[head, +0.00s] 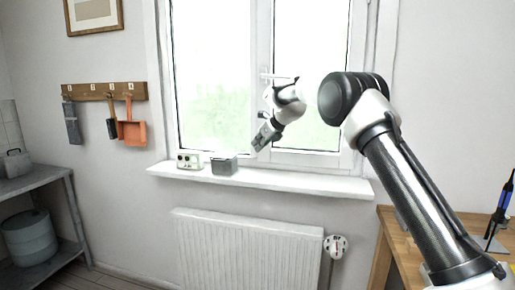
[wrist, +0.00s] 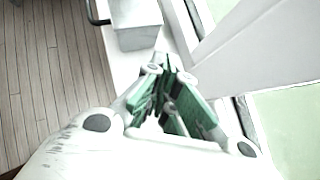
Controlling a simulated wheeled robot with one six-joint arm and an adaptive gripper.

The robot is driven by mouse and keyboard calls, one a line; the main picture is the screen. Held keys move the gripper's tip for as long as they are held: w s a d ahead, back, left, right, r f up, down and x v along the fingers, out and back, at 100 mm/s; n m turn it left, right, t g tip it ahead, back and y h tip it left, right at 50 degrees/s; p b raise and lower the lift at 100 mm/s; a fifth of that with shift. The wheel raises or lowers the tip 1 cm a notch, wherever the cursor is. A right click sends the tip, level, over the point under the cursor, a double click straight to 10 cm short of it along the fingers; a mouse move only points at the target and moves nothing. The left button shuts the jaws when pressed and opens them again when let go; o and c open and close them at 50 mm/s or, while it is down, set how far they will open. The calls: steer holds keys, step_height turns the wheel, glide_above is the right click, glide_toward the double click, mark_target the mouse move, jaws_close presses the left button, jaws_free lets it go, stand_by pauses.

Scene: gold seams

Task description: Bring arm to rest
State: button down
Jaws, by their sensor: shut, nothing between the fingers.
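My arm reaches from the lower right up in front of the window in the head view. My gripper (head: 258,144) hangs tilted down to the left, just above the window sill (head: 300,181). It is shut and empty. In the wrist view its green-sided fingers (wrist: 163,75) are closed together at the tips. A grey box (head: 224,164) stands on the sill, left of and below my gripper. A light grey box also shows at the top of the wrist view (wrist: 135,28), beyond the fingertips.
The window handle (head: 270,76) is behind the wrist. A radiator (head: 245,248) is under the sill. A wooden workbench (head: 400,243) stands right, a metal shelf (head: 35,182) left. Tools hang on a rack (head: 104,91).

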steer(key=s+a+r, duration=0.2)
steer(key=s+r, duration=0.3)
steer(key=s+d+f+n+g+h, duration=0.25)
steer(key=s+d+f+n, duration=0.5)
steer(key=s+n, duration=0.55)
steer(key=s+d+r+n+h, duration=0.1)
steer(key=s+d+n, duration=0.3)
steer(key=s+d, duration=0.5)
steer(key=s+d+r+n+h, duration=0.1)
steer(key=s+d+n, duration=0.4)
steer(key=s, duration=1.4)
steer(key=s+d+r+n+h, duration=0.2)
steer(key=s+d+n, duration=0.3)
steer(key=s+d, duration=0.8)
steer(key=shift+s+d+r, duration=0.3)
steer(key=shift+s+d, duration=0.05)
steer(key=shift+s, duration=0.3)
